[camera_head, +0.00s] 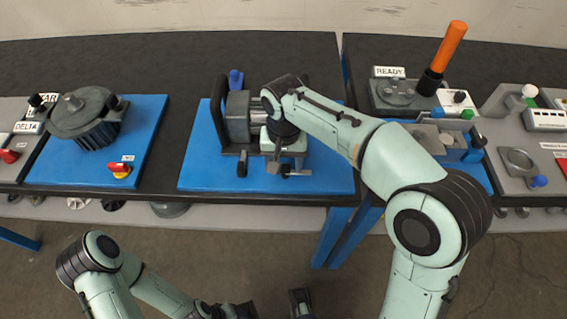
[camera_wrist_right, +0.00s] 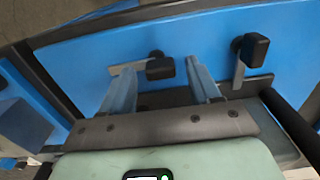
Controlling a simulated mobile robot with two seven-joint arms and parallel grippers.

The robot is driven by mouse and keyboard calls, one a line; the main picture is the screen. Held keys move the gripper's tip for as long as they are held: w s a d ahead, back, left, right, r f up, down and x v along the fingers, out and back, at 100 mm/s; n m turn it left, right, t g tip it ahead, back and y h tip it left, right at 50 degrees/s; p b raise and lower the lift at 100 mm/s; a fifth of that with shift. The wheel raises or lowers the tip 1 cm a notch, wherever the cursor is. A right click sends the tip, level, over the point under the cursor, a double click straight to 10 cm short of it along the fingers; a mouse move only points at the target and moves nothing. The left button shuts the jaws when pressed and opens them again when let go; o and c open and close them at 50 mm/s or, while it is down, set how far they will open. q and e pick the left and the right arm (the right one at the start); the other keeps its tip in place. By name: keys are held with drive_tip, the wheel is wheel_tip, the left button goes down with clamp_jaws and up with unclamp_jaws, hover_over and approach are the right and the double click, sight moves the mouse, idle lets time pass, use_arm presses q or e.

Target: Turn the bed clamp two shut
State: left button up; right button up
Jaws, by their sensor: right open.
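Two small clamp levers with black knobs show on the blue base plate (camera_head: 220,178); I cannot tell by a label which is clamp two. One lever (camera_head: 298,173) lies sideways at the right, and its knob (camera_wrist_right: 160,68) appears between my right fingers in the wrist view. The other lever (camera_head: 242,165) stands lengthwise at the left, and in the wrist view it is outside the fingers (camera_wrist_right: 250,50). My right gripper (camera_head: 276,165) points down and is open; contact with the knob cannot be told. My left gripper (camera_head: 270,310) is partly cut off at the bottom edge.
A grey machine body (camera_head: 237,115) stands on the plate just left of my right gripper. A motor (camera_head: 88,118) on another blue plate with a red-yellow switch (camera_head: 121,170) is at the left. An orange-handled tool (camera_head: 446,55) stands upright at the right.

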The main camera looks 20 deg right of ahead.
drive_tip(key=shift+f, duration=0.35)
drive_tip(key=c, duration=1.1)
drive_tip(key=shift+o, duration=0.3)
